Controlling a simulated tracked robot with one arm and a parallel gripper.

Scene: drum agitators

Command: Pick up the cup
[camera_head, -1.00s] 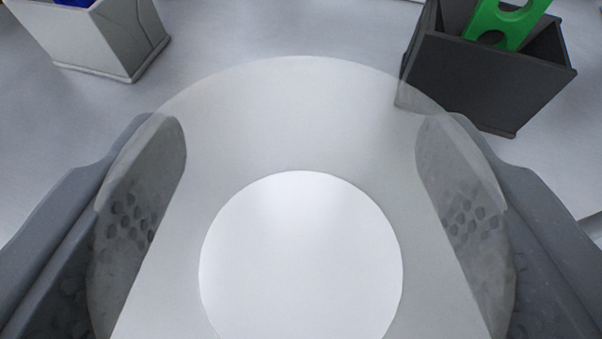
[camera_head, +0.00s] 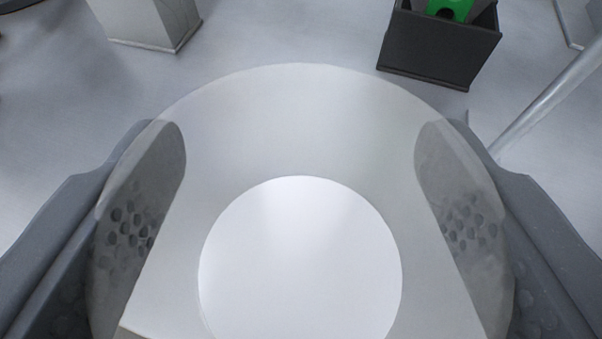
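A translucent, whitish cup (camera_head: 300,125) fills the middle of the view, seen from above with its round pale bottom (camera_head: 300,265) inside. My gripper (camera_head: 300,170) has one grey finger on the left and one on the right of the cup. The finger pads, with their dimpled surfaces, show through the cup's clear wall on both sides and press against it. The cup's near rim is cut off by the lower picture edge.
A dark box (camera_head: 437,50) with a green item (camera_head: 449,9) stands at the upper right. A pale box (camera_head: 150,25) stands at the upper left. A light metal rod (camera_head: 550,97) runs diagonally at the right. The grey surface (camera_head: 290,35) between the boxes is clear.

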